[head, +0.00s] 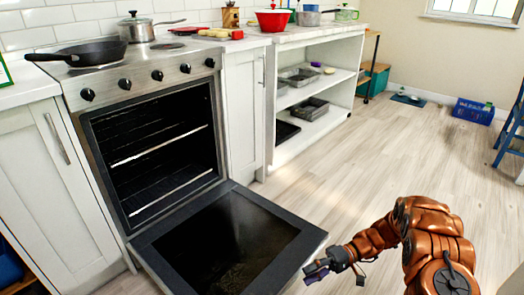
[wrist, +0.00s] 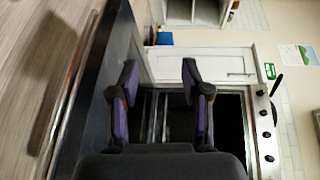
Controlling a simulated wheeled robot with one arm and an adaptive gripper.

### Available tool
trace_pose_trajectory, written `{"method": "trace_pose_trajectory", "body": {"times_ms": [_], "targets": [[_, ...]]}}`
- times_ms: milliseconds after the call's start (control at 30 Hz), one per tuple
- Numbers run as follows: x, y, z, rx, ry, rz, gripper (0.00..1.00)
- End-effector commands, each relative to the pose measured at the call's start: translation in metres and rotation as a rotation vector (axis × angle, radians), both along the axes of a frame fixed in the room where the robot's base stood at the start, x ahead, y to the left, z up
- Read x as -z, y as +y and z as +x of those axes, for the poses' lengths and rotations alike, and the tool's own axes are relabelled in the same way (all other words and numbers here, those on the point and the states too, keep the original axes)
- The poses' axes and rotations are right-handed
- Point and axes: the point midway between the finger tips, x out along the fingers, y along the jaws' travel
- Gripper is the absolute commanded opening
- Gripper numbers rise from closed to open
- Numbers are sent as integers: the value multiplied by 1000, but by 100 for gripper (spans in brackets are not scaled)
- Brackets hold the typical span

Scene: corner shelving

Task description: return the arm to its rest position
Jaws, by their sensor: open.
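My gripper (head: 318,269) is at the lower middle of the head view, at the end of my orange arm. It is beside the right edge of the lowered oven door (head: 228,240); I cannot tell if it touches. In the wrist view my gripper (wrist: 160,98) has its two purple-padded fingers wide apart, with nothing between them. The oven (head: 152,150) stands open with its door folded down and racks inside. In the wrist view the dark oven opening (wrist: 228,120) shows beyond the fingers, turned sideways.
A black pan (head: 95,52) and a steel pot (head: 137,30) are on the stove top. Open shelves (head: 318,115) with metal trays stand right of the oven. A blue crate (head: 473,110) and a blue ladder (head: 512,135) are at the far right. The wooden floor (head: 370,150) between is clear.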

Motion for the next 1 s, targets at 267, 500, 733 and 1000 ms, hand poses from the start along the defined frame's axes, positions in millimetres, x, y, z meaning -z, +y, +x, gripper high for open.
{"method": "trace_pose_trajectory", "body": {"times_ms": [267,500,733,1000], "targets": [[-71,0,-13,-49,41,-153,47],[-124,0,-26,-76,71,-284,47],[-176,0,-43,-95,93,-405,47],[-235,0,-64,-105,106,-545,47]]}}
